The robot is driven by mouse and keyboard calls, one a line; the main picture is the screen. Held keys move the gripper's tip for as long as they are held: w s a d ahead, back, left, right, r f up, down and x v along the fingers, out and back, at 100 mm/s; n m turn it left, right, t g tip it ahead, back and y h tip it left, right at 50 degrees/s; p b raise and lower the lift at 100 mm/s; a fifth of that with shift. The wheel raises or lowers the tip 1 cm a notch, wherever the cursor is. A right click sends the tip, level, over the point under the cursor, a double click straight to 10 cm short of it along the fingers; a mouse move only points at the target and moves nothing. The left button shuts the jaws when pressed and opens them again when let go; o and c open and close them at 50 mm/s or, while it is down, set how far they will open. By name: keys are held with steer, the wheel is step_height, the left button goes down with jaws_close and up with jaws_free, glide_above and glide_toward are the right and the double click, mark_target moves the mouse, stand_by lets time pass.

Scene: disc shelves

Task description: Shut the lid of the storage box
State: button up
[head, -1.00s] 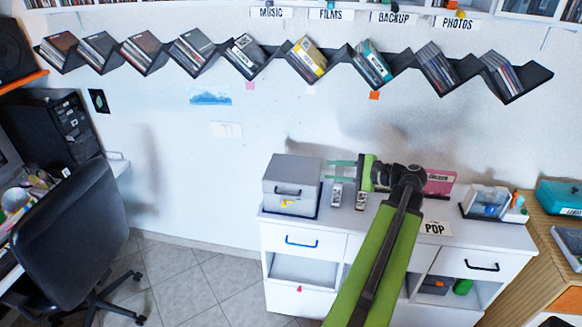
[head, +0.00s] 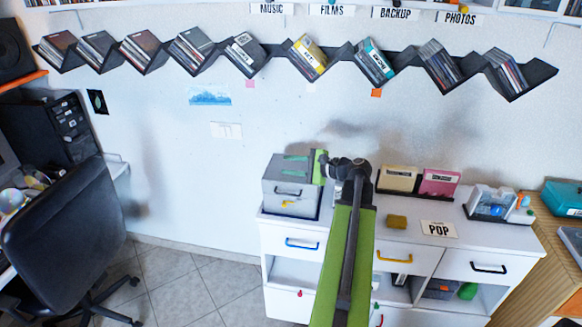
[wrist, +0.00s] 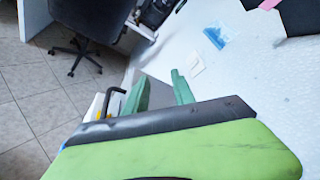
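The grey storage box (head: 270,199) stands at the left end of the white cabinet, with a dark handle and a yellow piece on its front. Its light grey upper face (head: 275,165) shows behind my fingers; I cannot tell whether the lid is fully down. My gripper (head: 295,165) is open, its two green fingers apart, pointing left and overlapping the box's upper part in the head view. Contact cannot be told. In the wrist view my gripper's fingers (wrist: 160,92) are apart with nothing between them, and a dark handle (wrist: 113,94) shows beside them.
A clear container (head: 490,202) is farther right. Zigzag disc shelves (head: 278,60) span the wall above.

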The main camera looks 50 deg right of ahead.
steer(key=shift+c, duration=0.2)
jaws_close()
stand_by(1.1)
steer(key=shift+o, duration=0.2)
jaws_free()
steer(key=p+v, duration=0.4)
steer(key=v, duration=1.3)
steer(key=shift+s, duration=0.2)
steer(key=shift+d+r, duration=0.1)
steer(key=shift+d, duration=0.05)
